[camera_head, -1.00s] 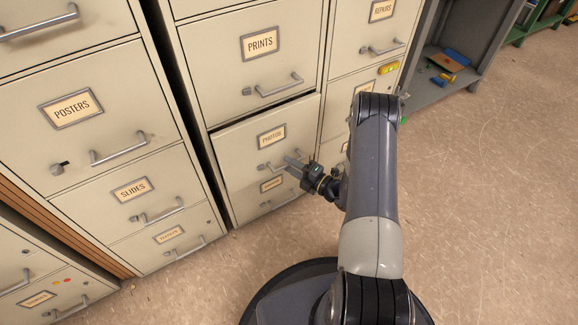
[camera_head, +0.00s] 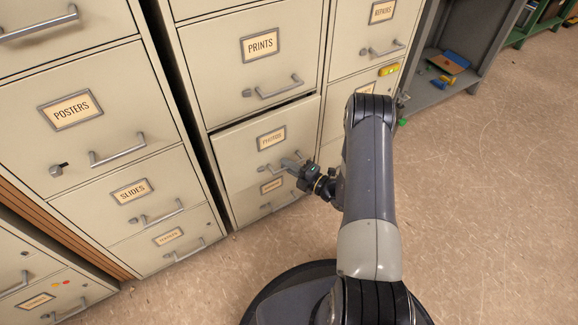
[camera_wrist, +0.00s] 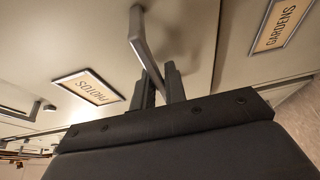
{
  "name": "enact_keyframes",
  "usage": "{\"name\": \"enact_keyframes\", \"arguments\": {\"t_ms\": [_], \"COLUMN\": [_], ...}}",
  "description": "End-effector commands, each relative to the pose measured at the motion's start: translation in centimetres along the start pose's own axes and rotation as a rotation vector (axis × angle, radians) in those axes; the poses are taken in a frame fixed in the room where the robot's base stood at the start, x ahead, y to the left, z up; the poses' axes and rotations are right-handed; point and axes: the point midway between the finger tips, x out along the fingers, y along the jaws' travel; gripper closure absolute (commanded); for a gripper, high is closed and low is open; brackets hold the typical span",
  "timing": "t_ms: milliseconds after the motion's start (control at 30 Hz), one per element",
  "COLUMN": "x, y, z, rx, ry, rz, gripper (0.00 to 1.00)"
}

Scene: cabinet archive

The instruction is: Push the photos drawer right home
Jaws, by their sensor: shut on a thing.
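The photos drawer (camera_head: 240,150) is a cream cabinet front below the prints drawer. A dark gap runs along its top edge, so it stands slightly out. Its label reads PHOTOS and also shows in the wrist view (camera_wrist: 88,90). Its grey bar handle (camera_wrist: 140,42) shows in the wrist view, with one end between my fingers. My gripper (camera_head: 292,163) is shut on the handle at its right part. My fingers also show in the wrist view (camera_wrist: 160,82). My gripper hides part of the handle in the head view.
The prints drawer (camera_head: 225,65) is above and a lower drawer (camera_head: 250,205) is below. Another cabinet (camera_head: 90,160) with posters and slides drawers stands left. An open grey shelf (camera_head: 432,92) with small coloured things is at the right. The floor (camera_head: 500,200) at right is clear.

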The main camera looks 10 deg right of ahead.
Motion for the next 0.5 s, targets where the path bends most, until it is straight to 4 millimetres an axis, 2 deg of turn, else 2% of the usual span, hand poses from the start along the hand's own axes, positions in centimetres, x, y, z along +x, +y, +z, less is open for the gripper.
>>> {"name": "enact_keyframes", "arguments": {"t_ms": [300, 500], "x": [0.1, 2.4], "y": [-0.1, -0.3], "z": [0.0, 1.0], "rx": [0.000, -0.003], "ry": [0.000, 0.003], "rz": [-0.001, 0.000], "gripper": [1.00, 1.00]}}
